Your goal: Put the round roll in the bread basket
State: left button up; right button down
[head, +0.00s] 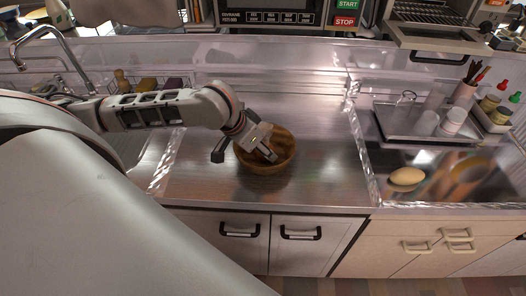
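A brown, round, bowl-like basket (284,153) stands on the middle of the steel counter, partly hidden by my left gripper. A smooth, tan, oval roll (407,177) lies on the counter at the right, apart from the basket. My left gripper (244,154) is at the left side of the basket. Its fingers are spread, one dark finger outside the left rim and the other over the bowl's inside. I cannot tell whether it touches the rim. Nothing shows clearly between the fingers. My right gripper is not in view.
A raised clear divider (362,150) runs between the basket and the roll. A tray (425,128) with cups stands behind the roll, with jars (490,103) beside it. A sink tap (45,40) is at the left. The counter right of the basket is clear.

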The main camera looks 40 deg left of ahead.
pick_arm(q)
jog(key=shift+f, duration=0.35)
jog(key=shift+r, duration=0.15)
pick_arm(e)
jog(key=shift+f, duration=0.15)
pick_arm(q)
jog(key=o, duration=1.1)
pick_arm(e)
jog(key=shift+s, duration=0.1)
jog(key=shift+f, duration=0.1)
